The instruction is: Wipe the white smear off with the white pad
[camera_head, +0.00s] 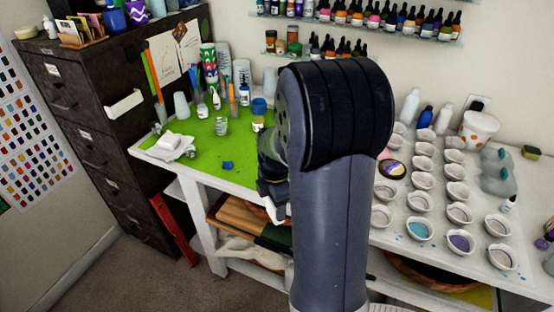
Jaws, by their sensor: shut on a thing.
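My gripper (268,190) is at the front edge of the table, mostly hidden behind my own arm. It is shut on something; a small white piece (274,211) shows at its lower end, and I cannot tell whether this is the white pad. A white block (170,140) lies on crumpled white material (177,152) at the table's left front corner, apart from my gripper. The green mat (200,165) covers this part of the table. I cannot make out the white smear; my arm hides part of the table.
A small blue piece (228,165) and a clear cup (221,126) are on the mat. Cups, bottles and brushes stand at the back. Several small bowls (420,229) fill the right side. A dark cabinet (100,100) stands left. The mat's left front is mostly clear.

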